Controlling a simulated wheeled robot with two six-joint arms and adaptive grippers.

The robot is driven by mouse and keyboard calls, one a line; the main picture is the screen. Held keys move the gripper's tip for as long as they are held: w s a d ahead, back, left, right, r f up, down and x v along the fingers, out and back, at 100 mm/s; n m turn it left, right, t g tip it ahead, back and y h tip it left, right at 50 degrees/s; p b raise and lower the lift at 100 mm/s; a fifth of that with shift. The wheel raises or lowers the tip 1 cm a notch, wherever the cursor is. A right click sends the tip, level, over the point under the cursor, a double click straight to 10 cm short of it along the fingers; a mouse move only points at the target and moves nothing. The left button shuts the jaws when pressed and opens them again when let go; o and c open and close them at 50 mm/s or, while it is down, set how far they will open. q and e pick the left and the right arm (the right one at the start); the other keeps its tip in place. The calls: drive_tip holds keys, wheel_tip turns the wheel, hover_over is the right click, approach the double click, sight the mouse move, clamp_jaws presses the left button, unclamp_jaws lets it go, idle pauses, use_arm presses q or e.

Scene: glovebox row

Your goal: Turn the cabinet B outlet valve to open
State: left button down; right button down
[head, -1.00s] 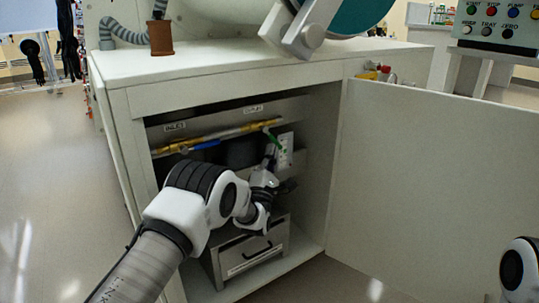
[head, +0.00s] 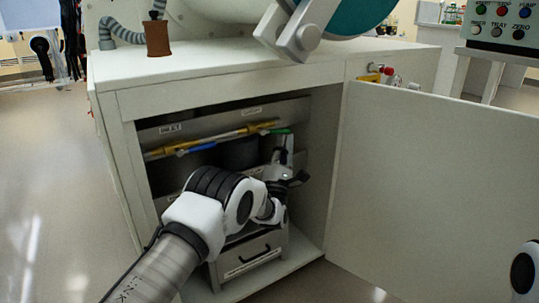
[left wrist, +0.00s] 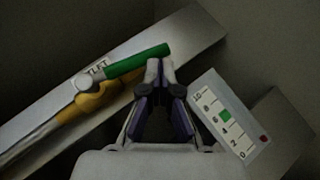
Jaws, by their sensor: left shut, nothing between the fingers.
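The outlet valve's green handle (head: 279,131) sits on the yellow valve body (head: 260,128) at the right end of the pipe, inside the open cabinet. In the left wrist view the green handle (left wrist: 140,60) lies roughly along the pipe, slightly out of line with it. My left gripper (head: 284,152) is shut and empty, just below the handle. In the left wrist view its fingertips (left wrist: 160,66) are at the handle's free end; I cannot tell whether they touch. The sign behind the valve is partly covered. My right gripper is not in view.
The inlet valve's blue handle (head: 201,148) lies along the pipe to the left. A drawer unit (head: 250,259) stands below. The open cabinet door (head: 435,185) bounds the right side.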

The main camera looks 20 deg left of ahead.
use_arm(q)
drive_tip(key=shift+w+d+r+p, duration=0.2)
drive_tip(key=shift+w+r+p, duration=0.1)
drive_tip(key=shift+r, duration=0.15)
idle(0.5)
drive_tip(key=s+d+f, duration=0.1)
drive_tip(key=d+f, duration=0.1)
drive_tip(key=f, duration=0.4)
drive_tip(key=s+d+f, duration=0.1)
drive_tip(key=s+f, duration=0.1)
drive_tip(key=f, duration=0.4)
drive_tip(key=shift+d+p, duration=0.3)
drive_tip(key=shift+d, duration=0.1)
drive_tip(key=shift+f, duration=0.1)
